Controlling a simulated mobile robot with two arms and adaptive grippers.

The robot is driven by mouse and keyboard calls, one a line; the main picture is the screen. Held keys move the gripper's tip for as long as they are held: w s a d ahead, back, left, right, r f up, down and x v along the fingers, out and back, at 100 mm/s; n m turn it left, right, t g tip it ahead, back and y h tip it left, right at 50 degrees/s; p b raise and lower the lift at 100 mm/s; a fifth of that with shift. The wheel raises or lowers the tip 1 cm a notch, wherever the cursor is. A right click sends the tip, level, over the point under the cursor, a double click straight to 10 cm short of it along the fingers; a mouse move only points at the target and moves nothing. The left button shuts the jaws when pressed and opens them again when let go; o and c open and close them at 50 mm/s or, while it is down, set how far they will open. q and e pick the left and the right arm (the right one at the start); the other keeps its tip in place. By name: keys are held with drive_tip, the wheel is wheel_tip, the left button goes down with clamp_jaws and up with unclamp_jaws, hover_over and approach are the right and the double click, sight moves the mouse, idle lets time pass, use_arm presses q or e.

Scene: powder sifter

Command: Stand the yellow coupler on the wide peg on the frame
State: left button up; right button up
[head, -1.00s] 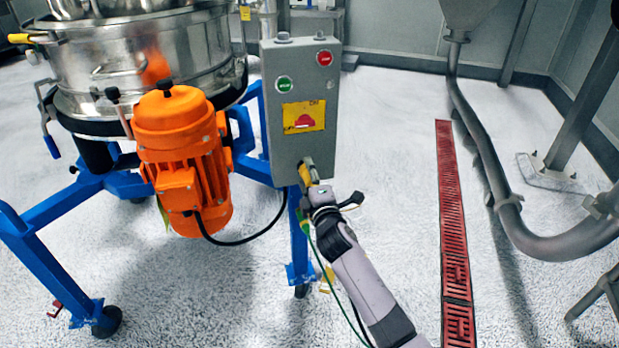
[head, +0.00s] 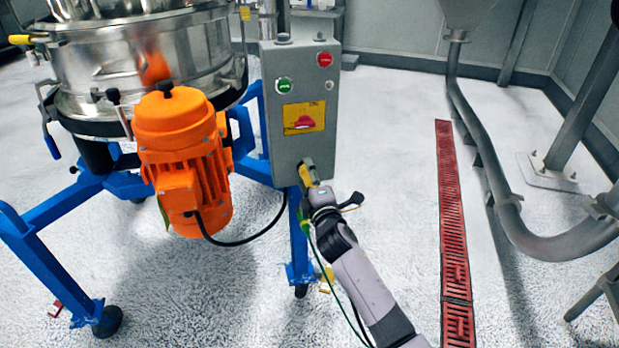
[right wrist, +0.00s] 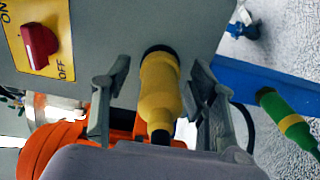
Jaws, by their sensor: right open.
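The yellow coupler (right wrist: 160,92) sits with its upper end at a dark round port on the lower part of the grey control box. It also shows in the head view (head: 308,174), small and partly covered by my gripper. My right gripper (right wrist: 160,74) is open, with one finger on each side of the coupler and a visible gap to each. In the head view the right gripper (head: 312,180) is just below the box. I cannot make out the wide peg on the blue frame (head: 60,195). My left gripper is not in view.
The grey control box (head: 285,145) has buttons and a red switch. An orange motor (head: 180,150) is to its left. A green connector with a yellow band (right wrist: 290,122) is beside the blue frame bar. Floor to the right is clear up to the red drain grate (head: 450,210).

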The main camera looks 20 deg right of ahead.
clamp_jaws()
idle(0.8)
